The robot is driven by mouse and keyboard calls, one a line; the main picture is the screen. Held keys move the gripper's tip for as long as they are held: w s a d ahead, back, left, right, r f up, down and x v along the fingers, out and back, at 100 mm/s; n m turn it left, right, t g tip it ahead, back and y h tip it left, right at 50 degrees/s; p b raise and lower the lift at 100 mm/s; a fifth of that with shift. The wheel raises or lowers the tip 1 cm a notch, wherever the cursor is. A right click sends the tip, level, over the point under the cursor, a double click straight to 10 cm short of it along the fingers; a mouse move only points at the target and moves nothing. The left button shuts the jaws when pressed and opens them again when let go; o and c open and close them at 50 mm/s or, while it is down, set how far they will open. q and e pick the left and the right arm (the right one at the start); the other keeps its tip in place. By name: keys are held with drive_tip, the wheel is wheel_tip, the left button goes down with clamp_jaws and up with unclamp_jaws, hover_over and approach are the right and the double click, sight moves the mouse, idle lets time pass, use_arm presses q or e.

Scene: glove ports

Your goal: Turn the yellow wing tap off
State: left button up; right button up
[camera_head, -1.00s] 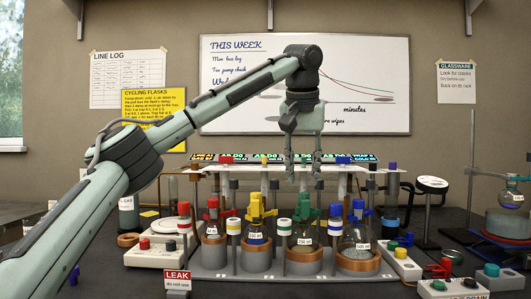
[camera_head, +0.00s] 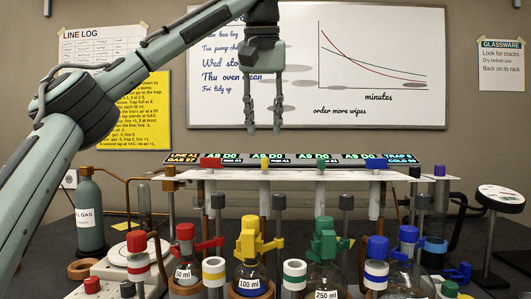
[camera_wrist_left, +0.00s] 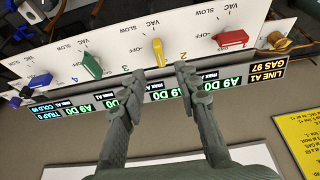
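The yellow wing tap (camera_wrist_left: 158,52) sits on the white panel (camera_wrist_left: 130,45) between the red tap and a green tap in the left wrist view. In the head view the tap (camera_head: 264,163) is a small yellow piece on the panel top. My left gripper (camera_head: 263,129) is open and empty, its fingers pointing down above the panel in that view. In the left wrist view its fingertips (camera_wrist_left: 161,72) appear either side of the yellow handle's near end, with no clear contact. My right gripper is out of view.
A red tap (camera_wrist_left: 232,39), green tap (camera_wrist_left: 92,66) and blue tap (camera_wrist_left: 37,82) flank it on the panel. A lit display strip (camera_head: 292,160) runs along the panel. Below stand flasks with coloured taps, including a yellow-topped one (camera_head: 250,238). A gas cylinder (camera_head: 88,212) stands left.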

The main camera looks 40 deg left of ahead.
sight(264, 158)
use_arm(q)
drive_tip(key=x, duration=0.7)
drive_tip(key=shift+f, duration=0.15)
clamp_jaws()
